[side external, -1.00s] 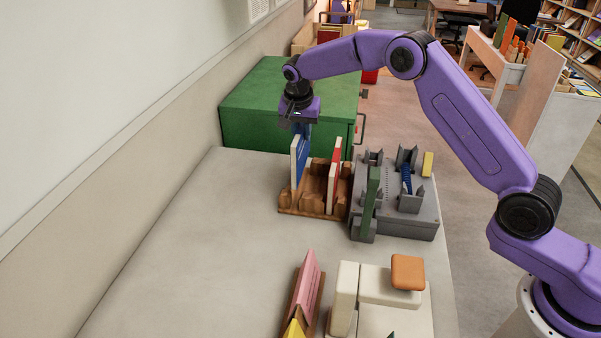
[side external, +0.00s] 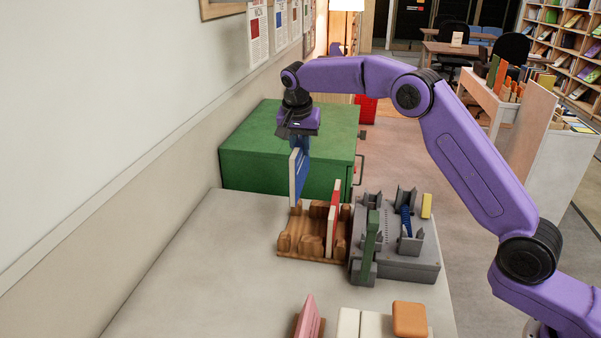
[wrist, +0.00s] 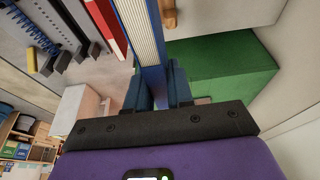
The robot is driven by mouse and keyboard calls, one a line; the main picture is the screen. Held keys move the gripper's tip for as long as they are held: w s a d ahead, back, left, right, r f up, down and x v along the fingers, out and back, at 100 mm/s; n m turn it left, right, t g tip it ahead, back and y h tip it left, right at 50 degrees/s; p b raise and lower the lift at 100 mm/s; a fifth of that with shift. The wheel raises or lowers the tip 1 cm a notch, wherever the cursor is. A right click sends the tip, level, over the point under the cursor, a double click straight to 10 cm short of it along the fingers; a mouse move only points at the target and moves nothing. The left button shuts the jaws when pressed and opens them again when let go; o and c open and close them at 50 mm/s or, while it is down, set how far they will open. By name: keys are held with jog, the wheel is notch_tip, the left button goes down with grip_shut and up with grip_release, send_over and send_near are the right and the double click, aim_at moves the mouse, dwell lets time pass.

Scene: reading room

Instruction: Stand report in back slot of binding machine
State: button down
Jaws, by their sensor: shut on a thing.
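My gripper (side external: 300,142) is shut on a blue report (side external: 299,178) with a pale page block. It holds the report upright above the left part of a wooden rack (side external: 313,254); its lower edge appears clear of the rack. The wrist view shows the report (wrist: 143,35) between the fingers (wrist: 158,88). The grey binding machine (side external: 405,268) stands right of the rack. A green upright piece (side external: 371,240) is at its near left, and a blue comb-like part (side external: 405,220) sits between grey uprights. The back slot cannot be made out clearly.
A yellow block (side external: 427,205) is on the machine's far right. A green cabinet (side external: 250,160) stands behind. A pink item (side external: 309,318) and an orange-topped cream device (side external: 409,319) are in front. The table's left is clear.

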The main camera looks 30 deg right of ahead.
notch_tip(320, 180, up, 6)
jog(key=shift+r, duration=0.1)
jog(key=s+d, duration=1.4)
notch_tip(320, 180, down, 10)
jog(key=shift+r, duration=0.2)
dwell(0.4)
jog(key=shift+f, duration=0.65)
dwell(0.8)
